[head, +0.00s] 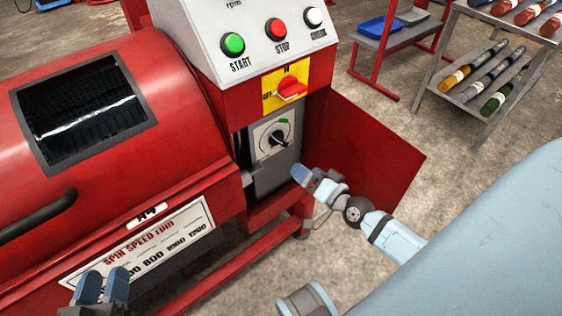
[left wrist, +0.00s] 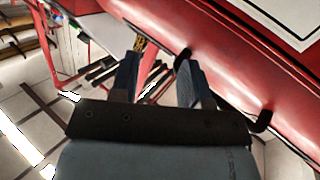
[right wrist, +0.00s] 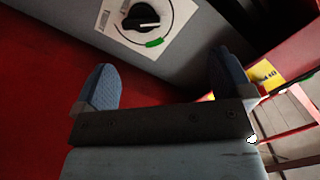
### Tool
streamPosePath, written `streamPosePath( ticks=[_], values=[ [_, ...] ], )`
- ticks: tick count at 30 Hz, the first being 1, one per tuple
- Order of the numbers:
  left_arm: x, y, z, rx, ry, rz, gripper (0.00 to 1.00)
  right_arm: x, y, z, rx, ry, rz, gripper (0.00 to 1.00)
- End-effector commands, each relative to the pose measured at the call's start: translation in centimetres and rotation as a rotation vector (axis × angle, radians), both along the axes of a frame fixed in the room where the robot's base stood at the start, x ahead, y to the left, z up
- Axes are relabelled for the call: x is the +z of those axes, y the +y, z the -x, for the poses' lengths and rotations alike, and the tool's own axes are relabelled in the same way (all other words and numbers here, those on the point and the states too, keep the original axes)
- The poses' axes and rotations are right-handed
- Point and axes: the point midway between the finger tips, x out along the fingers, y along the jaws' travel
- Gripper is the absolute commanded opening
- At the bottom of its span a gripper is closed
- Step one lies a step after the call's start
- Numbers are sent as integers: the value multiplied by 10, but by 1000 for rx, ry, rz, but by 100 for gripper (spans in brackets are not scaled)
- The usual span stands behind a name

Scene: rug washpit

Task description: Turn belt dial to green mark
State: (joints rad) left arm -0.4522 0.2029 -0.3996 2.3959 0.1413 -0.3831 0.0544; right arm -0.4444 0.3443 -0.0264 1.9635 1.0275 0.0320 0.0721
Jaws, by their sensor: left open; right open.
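The belt dial (head: 278,138) is a black knob on a pale plate inside the open cabinet of the red machine. A short green mark (head: 284,121) lies on the ring around it. The right wrist view shows the knob (right wrist: 141,17) and green mark (right wrist: 154,43) closer; the knob's pale line does not line up with the mark. My right gripper (head: 303,174) is open and empty, just below and right of the dial, not touching it. My left gripper (head: 102,284) is open and empty, low before the machine's speed label.
An open red door (head: 365,150) stands right of the dial. Above are the yellow plate with a red switch (head: 291,90) and the green (head: 233,43), red and white buttons. The drum housing (head: 190,120) fills the left. A rack of rolls (head: 488,75) stands back right.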

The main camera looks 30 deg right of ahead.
Motion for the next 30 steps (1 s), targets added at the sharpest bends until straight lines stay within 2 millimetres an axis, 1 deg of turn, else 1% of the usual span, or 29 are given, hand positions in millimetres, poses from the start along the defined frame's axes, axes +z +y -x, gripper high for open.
streamPosePath(
  ticks=[1, 3, 7, 11, 13, 17, 24, 27, 30],
  values=[
    [-16, -2, 1, -8, -16, 13, 43, -20, -7, -4, -15, -14, -27, 98],
    [-17, -3, 3, -16, -31, 27, 43, -25, -15, -8, -32, -27, -60, 98],
    [-15, -5, 5, -26, -47, 42, 43, -28, -24, -12, -53, -42, -98, 98],
    [-13, -6, 6, -29, -50, 46, 43, -27, -26, -20, -59, -47, -110, 98],
    [-12, -6, 6, -30, -48, 45, 43, -26, -25, -28, -59, -47, -111, 98],
    [-14, -6, 6, -30, -45, 43, 43, -25, -23, -51, -60, -49, -113, 98],
    [-17, -6, 6, -34, -35, 38, 43, -26, -18, -103, -58, -48, -112, 98],
    [-20, -6, 6, -36, -29, 35, 43, -26, -17, -121, -58, -48, -111, 98],
    [-21, -7, 6, -37, -24, 32, 43, -27, -16, -135, -58, -46, -110, 98]
  ],
)
